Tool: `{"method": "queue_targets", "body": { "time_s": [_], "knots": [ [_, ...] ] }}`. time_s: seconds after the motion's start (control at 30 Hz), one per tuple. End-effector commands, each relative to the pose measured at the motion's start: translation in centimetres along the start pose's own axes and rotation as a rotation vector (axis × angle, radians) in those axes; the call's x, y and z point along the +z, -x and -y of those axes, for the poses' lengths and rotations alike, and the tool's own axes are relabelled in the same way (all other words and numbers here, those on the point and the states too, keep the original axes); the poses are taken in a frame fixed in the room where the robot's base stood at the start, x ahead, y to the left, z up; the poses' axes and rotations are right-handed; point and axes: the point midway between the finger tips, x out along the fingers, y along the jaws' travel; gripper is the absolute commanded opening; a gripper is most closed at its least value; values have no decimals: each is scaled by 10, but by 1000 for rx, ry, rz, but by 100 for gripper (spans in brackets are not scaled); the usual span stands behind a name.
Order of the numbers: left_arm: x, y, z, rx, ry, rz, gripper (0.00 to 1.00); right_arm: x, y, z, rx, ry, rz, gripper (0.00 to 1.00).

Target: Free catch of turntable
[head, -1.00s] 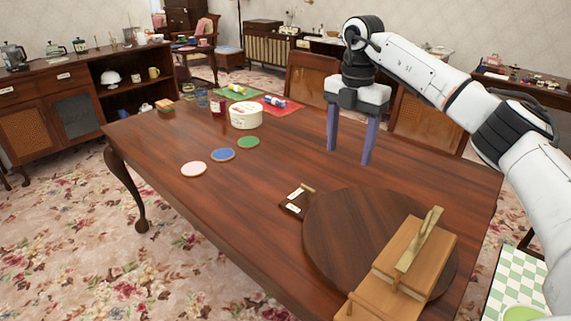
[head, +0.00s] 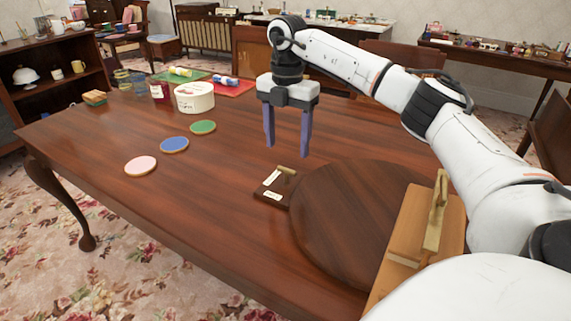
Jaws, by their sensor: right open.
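The turntable (head: 345,220) is a round dark wood disc on the near right part of the table. A small dark plate (head: 270,198) with two white labels and a brass lever (head: 286,170) lies at the disc's left edge. A light wood block (head: 408,235) with an upright brass bar (head: 437,210) overlaps the disc's right side. My right gripper (head: 287,150) points down with its two purple fingers apart and empty, above and behind the small plate. It appears clear of the lever. My left gripper is not in view.
Pink (head: 141,166), blue (head: 174,145) and green (head: 203,127) discs lie on the table (head: 200,200) to the left. The table between these and the small plate is clear.

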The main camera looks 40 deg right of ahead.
Motion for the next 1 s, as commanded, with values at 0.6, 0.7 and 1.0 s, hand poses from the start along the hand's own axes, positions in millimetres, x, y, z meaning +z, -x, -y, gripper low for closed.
{"method": "queue_targets", "body": {
  "time_s": [0.6, 0.7, 1.0],
  "knots": [
    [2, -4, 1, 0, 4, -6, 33, 0, -65, 0, 1, 1, 0, 62],
    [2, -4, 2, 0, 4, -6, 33, 0, -65, 0, 1, 1, 0, 62],
    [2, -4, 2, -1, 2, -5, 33, 0, -64, 0, 0, 1, 0, 21]
  ]
}}
